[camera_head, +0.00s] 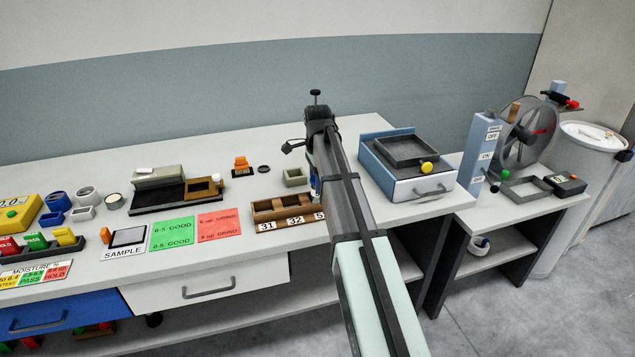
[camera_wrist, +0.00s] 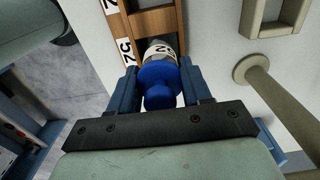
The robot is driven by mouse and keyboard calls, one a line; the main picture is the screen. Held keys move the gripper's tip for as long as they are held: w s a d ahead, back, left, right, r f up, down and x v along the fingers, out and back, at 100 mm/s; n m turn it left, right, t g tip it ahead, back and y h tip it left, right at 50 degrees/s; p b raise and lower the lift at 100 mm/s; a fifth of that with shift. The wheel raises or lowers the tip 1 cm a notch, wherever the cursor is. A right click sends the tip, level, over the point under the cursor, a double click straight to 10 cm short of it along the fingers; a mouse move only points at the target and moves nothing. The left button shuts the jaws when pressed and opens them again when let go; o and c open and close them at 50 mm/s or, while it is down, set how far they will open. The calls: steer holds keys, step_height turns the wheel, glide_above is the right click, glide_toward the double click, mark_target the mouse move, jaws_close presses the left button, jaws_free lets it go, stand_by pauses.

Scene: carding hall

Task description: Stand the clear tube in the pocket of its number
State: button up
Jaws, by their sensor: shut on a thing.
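The wooden rack (camera_head: 254,211) stands on the bench in the head view, with tags 31 and 32 in front and a third tag, starting with 5, partly hidden by my arm. The rack also shows at the top of the wrist view (camera_wrist: 152,22). My gripper (camera_wrist: 158,70) is shut on the tube (camera_wrist: 160,46), which has a blue cap (camera_wrist: 160,84) and a white label with one character partly showing. The tube is at the rack's end pocket; its lower end is hidden, so I cannot tell how deep it sits. In the head view my arm hides the tube.
A small grey-green box (camera_head: 295,177) stands behind the rack. A blue-and-white drawer box (camera_head: 420,187) with a dark tray is to the right. Red (camera_head: 220,223) and green (camera_head: 172,231) cards lie left of the rack. A beige rod-like part (camera_wrist: 275,90) is right of my gripper.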

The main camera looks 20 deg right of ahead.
steer(key=shift+f, duration=0.3)
steer(key=shift+f, duration=0.1)
steer(key=o, duration=1.3)
steer(key=shift+o, duration=0.2)
step_height(320, 180, up, 12)
steer(key=shift+r, duration=0.1)
